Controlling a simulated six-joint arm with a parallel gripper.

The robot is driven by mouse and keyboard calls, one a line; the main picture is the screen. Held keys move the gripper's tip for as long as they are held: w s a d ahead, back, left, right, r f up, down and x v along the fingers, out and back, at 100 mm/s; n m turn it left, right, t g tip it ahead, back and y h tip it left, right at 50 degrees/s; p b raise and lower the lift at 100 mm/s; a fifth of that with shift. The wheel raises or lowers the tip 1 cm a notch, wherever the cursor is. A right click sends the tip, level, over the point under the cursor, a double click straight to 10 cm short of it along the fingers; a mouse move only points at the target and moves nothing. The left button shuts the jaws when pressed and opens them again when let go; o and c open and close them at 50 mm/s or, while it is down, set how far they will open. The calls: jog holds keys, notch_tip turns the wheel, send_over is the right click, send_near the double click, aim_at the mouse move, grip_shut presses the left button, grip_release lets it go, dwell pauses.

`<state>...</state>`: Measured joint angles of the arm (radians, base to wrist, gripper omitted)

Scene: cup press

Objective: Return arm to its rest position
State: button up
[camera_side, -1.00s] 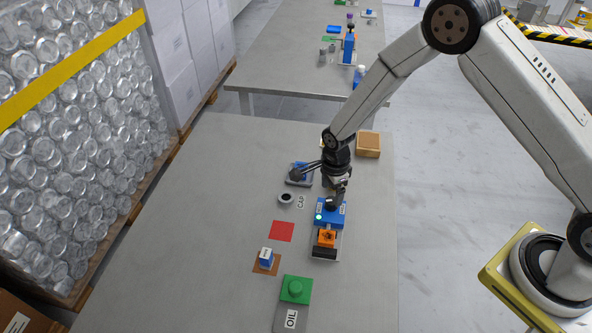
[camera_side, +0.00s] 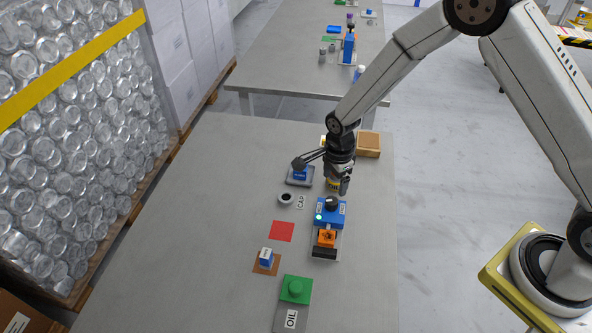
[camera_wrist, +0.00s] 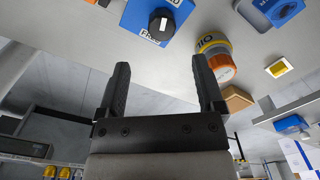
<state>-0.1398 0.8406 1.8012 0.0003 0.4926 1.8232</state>
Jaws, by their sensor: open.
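My gripper (camera_side: 342,184) is open and empty, in the air just behind the blue press (camera_side: 322,218). Its two fingers (camera_wrist: 160,75) stand wide apart in the wrist view with nothing between them. The press has a black knob (camera_side: 331,202), clear of the fingers, and a small lit green lamp. The knob (camera_wrist: 162,22) also shows at the top of the wrist view. An orange part (camera_side: 326,237) sits at the front of the press.
A yellow can with an orange cap (camera_wrist: 214,55) stands close by, partly hidden by my gripper in the side view. A wooden box (camera_side: 368,144), blue block on a grey tray (camera_side: 292,182), red square (camera_side: 281,231), blue-white block (camera_side: 266,257) and green button piece (camera_side: 295,290) are around. The table's left side is clear.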

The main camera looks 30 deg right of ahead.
jog(key=s+d+r+n+t, duration=0.1)
jog(key=s+d+r+n, duration=0.2)
jog(key=s+r+n, duration=0.4)
jog(key=s+d+r+n+t, duration=0.1)
jog(key=s+d+r+n, duration=0.2)
jog(key=s+r+n, duration=0.4)
jog(key=s+n, duration=0.2)
jog(key=n, duration=0.3)
jog(key=shift+r+t, duration=0.3)
jog(key=shift+r, duration=0.1)
